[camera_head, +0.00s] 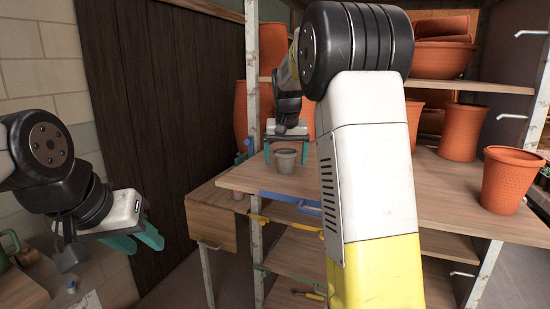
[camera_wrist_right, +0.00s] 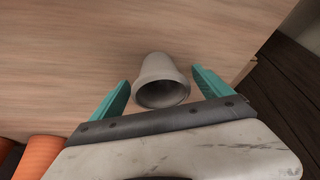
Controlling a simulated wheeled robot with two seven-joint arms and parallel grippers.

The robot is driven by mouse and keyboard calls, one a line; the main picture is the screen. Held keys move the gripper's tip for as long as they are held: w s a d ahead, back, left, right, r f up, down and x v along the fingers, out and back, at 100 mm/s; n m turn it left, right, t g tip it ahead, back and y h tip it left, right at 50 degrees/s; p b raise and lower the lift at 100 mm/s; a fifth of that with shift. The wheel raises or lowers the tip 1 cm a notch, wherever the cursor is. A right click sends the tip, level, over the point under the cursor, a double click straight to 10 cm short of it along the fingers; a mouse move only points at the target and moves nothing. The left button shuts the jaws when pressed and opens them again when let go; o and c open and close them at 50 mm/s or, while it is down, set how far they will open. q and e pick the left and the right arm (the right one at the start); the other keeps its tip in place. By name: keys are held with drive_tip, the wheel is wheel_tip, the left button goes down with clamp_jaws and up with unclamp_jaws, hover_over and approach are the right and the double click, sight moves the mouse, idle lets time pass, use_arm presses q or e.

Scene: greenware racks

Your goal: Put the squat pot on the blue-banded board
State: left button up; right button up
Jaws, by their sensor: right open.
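A small grey pot (camera_head: 286,160) stands upright on a wooden board (camera_head: 245,179) with a blue band (camera_head: 290,198) along its front edge. In the right wrist view the pot (camera_wrist_right: 160,80) shows its open mouth toward the camera, between the two teal fingers. My right gripper (camera_head: 287,137) is open just above and behind the pot, with gaps on both sides of it (camera_wrist_right: 160,92). My left gripper (camera_head: 137,240) is empty at the left, far from the pot, its teal fingers apart.
Orange pots stand on the right, one (camera_head: 508,180) near the board's right end, another (camera_head: 462,132) behind it. Orange bowls (camera_head: 441,58) sit on a higher shelf. A rack post (camera_head: 252,70) stands left of the pot. My right arm hides the middle.

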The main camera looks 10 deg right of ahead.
drive_tip(key=d+v, duration=0.1)
drive_tip(key=v, duration=1)
drive_tip(key=s+a+f+n+y, duration=0.1)
drive_tip(key=s+f, duration=0.3)
drive_tip(key=s, duration=0.5)
drive_tip(key=s+a+f+n+t+y, duration=0.1)
drive_tip(key=s+f, duration=0.3)
drive_tip(key=s, duration=0.6)
drive_tip(key=s+a+f+n+y, duration=0.1)
drive_tip(key=s+a+f, duration=0.2)
drive_tip(key=s, duration=0.7)
drive_tip(key=shift+f+t, duration=0.4)
drive_tip(key=shift+f, duration=0.05)
